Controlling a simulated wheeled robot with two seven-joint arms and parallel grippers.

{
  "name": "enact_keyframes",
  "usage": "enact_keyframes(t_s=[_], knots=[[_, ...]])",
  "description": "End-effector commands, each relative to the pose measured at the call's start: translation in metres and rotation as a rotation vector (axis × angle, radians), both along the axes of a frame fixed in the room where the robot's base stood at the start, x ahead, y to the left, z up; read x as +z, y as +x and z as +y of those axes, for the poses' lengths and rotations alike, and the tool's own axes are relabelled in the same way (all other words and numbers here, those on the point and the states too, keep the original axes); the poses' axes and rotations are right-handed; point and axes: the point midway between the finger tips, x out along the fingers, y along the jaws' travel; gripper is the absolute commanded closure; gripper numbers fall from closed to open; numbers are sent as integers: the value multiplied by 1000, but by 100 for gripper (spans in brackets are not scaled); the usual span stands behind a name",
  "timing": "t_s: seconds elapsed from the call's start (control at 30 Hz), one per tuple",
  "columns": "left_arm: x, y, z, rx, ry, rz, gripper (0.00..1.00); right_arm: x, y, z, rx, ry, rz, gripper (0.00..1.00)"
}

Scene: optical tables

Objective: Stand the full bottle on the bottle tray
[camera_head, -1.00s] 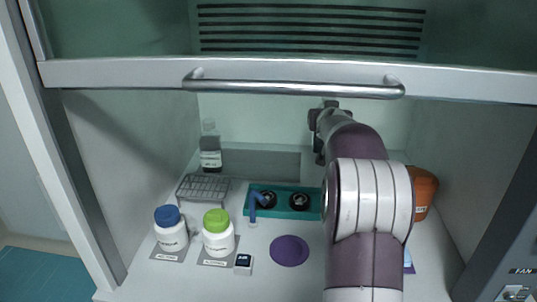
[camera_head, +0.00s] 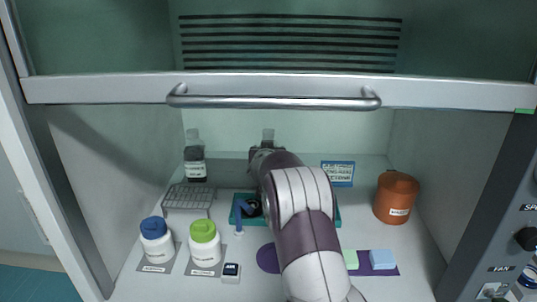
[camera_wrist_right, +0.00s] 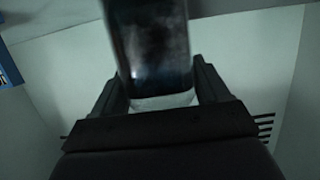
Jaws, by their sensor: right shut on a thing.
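My right gripper (camera_head: 268,151) is at the back of the hood, shut on a clear bottle (camera_head: 268,135) whose neck shows above the jaws. In the right wrist view the bottle (camera_wrist_right: 155,45) is between the two fingers, with dark contents and a clear band near the jaws. A teal tray (camera_head: 338,215) lies on the floor of the hood, partly hidden by my right arm. A round black piece (camera_head: 254,208) shows at its left part. The bottle appears above or behind the tray; I cannot tell the exact gap. My left gripper is not in view.
Another dark-filled bottle (camera_head: 195,168) stands back left, behind a wire rack (camera_head: 188,195). White jars with a blue lid (camera_head: 155,227) and a green lid (camera_head: 204,231) stand front left. An orange pot (camera_head: 396,198) and blue sign (camera_head: 338,173) are right. The raised sash bar (camera_head: 275,102) crosses above.

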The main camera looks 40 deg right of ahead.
Motion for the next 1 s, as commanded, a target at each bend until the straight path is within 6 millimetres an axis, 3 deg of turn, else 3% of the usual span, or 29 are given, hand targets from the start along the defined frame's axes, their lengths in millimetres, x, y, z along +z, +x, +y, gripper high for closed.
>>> enact_keyframes(t_s=[0.1,0.13,0.2,0.47,0.8,1.0], knots=[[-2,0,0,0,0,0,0,-1,0,0,0,-2,-2,73],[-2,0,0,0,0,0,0,-3,0,0,0,0,0,22],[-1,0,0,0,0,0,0,-2,0,0,0,0,0,0],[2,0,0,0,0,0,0,3,-1,1,0,-1,-1,0],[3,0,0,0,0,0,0,22,-48,41,1,0,-1,0],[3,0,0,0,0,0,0,23,-56,46,0,0,0,0]])
